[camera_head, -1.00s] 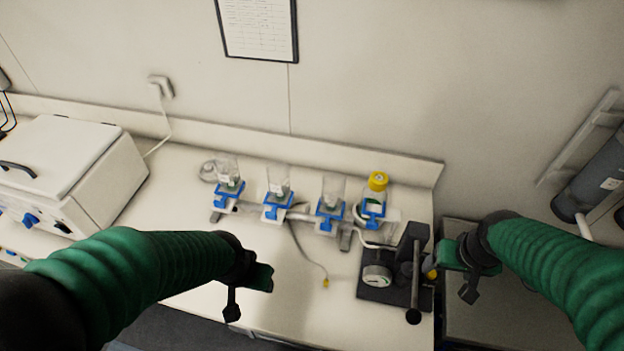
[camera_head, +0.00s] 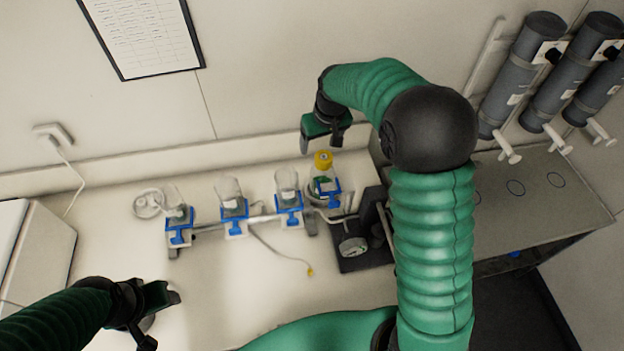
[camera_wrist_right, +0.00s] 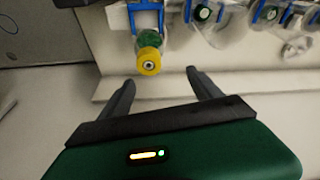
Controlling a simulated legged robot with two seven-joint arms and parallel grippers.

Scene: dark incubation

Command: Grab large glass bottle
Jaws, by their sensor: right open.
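The glass bottle with a yellow cap (camera_head: 323,161) stands in the rightmost blue clamp (camera_head: 327,187) of the rack on the bench. In the right wrist view its yellow cap (camera_wrist_right: 149,61) shows ahead of the fingers, between and beyond them. My right gripper (camera_head: 319,143) is just above and behind the bottle in the head view, near the wall. Its two fingers (camera_wrist_right: 160,88) are apart and nothing is between them. My left gripper (camera_head: 160,296) is over the bench at lower left, away from the bottle; its finger gap is not clear.
Several smaller glass vessels (camera_head: 230,190) sit in blue clamps to the bottle's left. A dark device with a gauge (camera_head: 353,247) stands at the bottle's lower right. A yellow-tipped cable (camera_head: 309,271) lies on the bench. Grey cylinders (camera_head: 522,70) hang at right.

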